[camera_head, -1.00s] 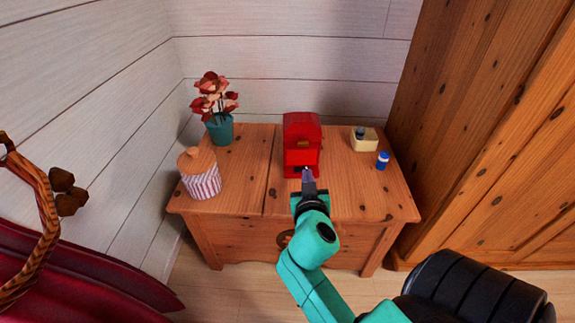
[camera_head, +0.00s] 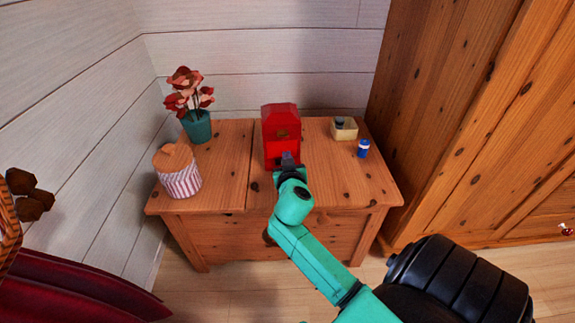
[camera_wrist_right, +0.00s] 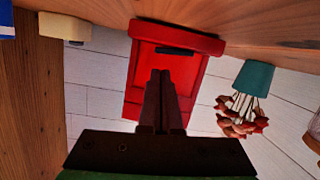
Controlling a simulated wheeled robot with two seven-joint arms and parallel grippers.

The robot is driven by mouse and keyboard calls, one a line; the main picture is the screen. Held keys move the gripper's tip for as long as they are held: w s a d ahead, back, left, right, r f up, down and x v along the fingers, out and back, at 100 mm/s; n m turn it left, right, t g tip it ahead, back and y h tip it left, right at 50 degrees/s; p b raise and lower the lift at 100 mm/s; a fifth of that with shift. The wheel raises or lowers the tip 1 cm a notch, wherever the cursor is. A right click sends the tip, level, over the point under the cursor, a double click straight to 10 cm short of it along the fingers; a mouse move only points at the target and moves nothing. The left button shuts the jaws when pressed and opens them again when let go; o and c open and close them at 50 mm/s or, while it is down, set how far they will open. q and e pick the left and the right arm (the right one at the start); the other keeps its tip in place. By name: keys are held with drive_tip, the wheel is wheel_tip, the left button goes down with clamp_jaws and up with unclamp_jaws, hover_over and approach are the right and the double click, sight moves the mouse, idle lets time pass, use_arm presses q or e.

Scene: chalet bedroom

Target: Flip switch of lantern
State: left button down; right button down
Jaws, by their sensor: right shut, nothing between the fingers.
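The red lantern (camera_head: 282,126) stands upright on the wooden chest, near its middle. My right gripper (camera_head: 287,158) is at the lower front of the lantern, with its fingers together and nothing between them. In the right wrist view, the lantern (camera_wrist_right: 190,76) appears upside down, with a dark slot or bar (camera_wrist_right: 175,51) on its front near the base. The closed fingertips (camera_wrist_right: 160,73) point at the lantern just beside that bar. I cannot tell whether they touch it. My left gripper is not in view.
The wooden chest (camera_head: 225,170) also carries a striped jar (camera_head: 180,178), a potted red flower (camera_head: 197,126), a small cream box (camera_head: 344,131) and a blue bottle (camera_head: 363,149). A tall wooden wardrobe (camera_head: 450,110) stands at the right. The chest's right front top is clear.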

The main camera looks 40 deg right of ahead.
drive_tip(key=shift+f, duration=0.65)
